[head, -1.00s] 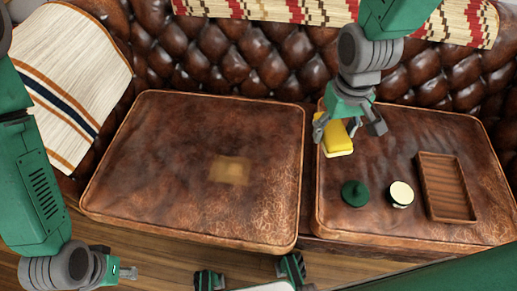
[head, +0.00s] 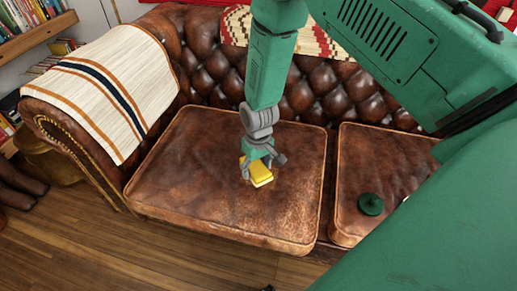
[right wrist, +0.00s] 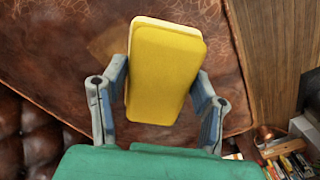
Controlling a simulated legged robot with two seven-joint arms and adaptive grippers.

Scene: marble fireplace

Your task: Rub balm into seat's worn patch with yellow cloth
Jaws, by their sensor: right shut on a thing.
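My right gripper (head: 263,162) is shut on the yellow cloth (head: 259,175), a thick pad with a pale edge. It holds the cloth over the middle of the left seat cushion (head: 190,180). The cloth also shows in the right wrist view (right wrist: 165,75), between the two fingers. A paler worn patch (right wrist: 108,42) shows there on the brown leather, beside and partly behind the cloth. In the head view the cloth and gripper cover it. I cannot tell whether the cloth touches the leather. My left gripper is out of view.
A green round lid (head: 371,204) lies on the right cushion (head: 352,170). A sliver of a pale round thing (head: 406,198) shows beside my arm, which hides the rest. A striped throw (head: 100,90) covers the left armrest. Wooden floor lies in front.

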